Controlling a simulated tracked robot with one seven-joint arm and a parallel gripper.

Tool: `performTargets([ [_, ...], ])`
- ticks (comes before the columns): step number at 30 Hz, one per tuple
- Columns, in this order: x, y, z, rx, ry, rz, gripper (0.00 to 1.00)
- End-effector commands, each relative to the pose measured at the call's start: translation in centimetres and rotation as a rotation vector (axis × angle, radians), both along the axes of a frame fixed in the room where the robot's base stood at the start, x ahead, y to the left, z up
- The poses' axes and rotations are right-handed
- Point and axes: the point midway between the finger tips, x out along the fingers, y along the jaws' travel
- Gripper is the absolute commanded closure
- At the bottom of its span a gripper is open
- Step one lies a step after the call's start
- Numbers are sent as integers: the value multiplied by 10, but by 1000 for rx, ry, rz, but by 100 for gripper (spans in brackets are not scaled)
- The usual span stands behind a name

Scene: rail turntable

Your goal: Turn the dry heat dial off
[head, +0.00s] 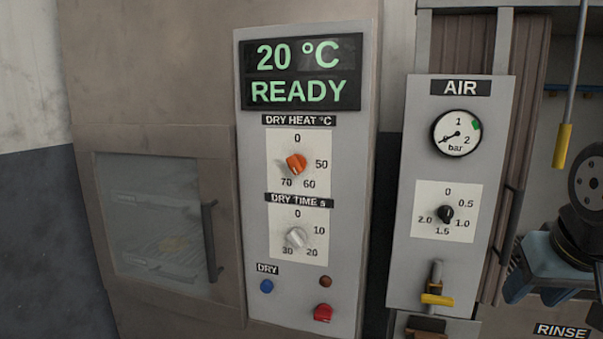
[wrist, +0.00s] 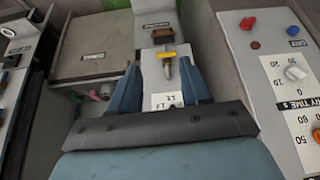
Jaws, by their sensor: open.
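The orange dry heat dial (head: 296,163) is on a white scale plate marked 0, 50, 60 and 70, below the green display. Its exact pointer setting is hard to read. In the wrist view an orange-red sliver of it shows at the right edge. My gripper (wrist: 159,66) shows in the wrist view with its two blue fingers apart and nothing held between them. It is in front of the air panel (head: 405,265), apart from the dry heat dial. In the head view, part of my arm is at the right edge.
The display (head: 302,75) reads 20 °C READY. The grey dry time dial (head: 296,238) is just below the dry heat dial, with a blue button (head: 267,286) and a red knob (head: 323,313) lower down. The air panel carries a gauge (head: 456,134), black dial (head: 446,214) and yellow handle (head: 437,299).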

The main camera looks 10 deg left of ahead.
Motion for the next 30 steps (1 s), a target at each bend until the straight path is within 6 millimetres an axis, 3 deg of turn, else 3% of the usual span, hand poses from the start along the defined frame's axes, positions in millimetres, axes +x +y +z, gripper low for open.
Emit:
performTargets([
  [6,14,11,2,42,-35,-17,53],
  [11,59,65,9,201,-149,-84,53],
  [18,132,151,27,606,-322,-266,53],
  [24,170,220,42,979,-396,-435,53],
  [30,188,280,51,1357,-418,-611,53],
])
